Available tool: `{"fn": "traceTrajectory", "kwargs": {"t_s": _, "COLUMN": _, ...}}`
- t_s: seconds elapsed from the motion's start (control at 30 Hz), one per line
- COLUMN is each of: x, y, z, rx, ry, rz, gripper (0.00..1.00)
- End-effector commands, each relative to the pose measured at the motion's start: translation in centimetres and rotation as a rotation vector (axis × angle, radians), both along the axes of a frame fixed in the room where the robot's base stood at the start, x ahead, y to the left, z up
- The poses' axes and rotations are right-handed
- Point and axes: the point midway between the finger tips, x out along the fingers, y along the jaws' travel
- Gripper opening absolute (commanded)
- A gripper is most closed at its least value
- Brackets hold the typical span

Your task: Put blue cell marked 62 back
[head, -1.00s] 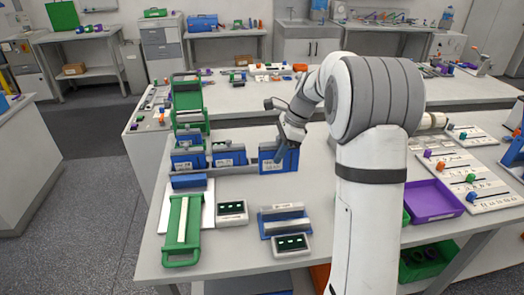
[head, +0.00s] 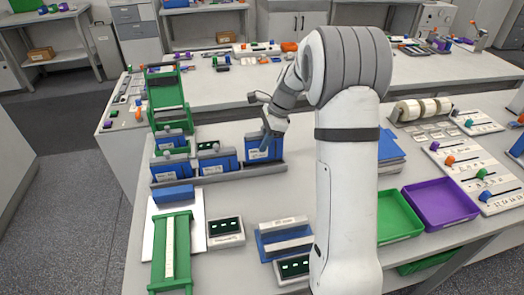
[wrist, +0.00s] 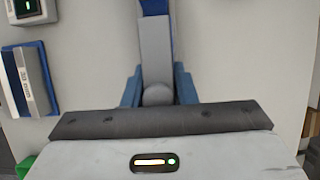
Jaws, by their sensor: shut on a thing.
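My gripper (head: 272,130) is shut on the top of a blue cell (head: 263,150) with a white label. The cell is upright at the right end of a long grey rack (head: 222,176). I cannot tell whether it is fully seated or slightly raised, and its number is too small to read. Several other blue cells (head: 215,166) with labels stand to its left. In the wrist view blue and grey parts show around a rounded grey knob (wrist: 157,96); the fingertips are not clear there.
A green-framed holder (head: 172,250) and a blue block (head: 174,195) lie on the front left of the bench. Small display boxes (head: 226,232) and a blue block with a grey bar (head: 284,238) stand nearby. Green (head: 398,222) and purple (head: 440,208) trays are at right.

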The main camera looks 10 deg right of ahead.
Motion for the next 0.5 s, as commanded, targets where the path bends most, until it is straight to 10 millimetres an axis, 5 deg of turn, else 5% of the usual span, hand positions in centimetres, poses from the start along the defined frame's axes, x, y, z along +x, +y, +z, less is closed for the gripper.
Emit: {"fn": "traceTrajectory", "kwargs": {"t_s": 0.5, "x": 0.1, "y": 0.0, "z": -4.1, "rx": 0.0, "ry": -0.004, "rz": 0.0, "gripper": 0.0}}
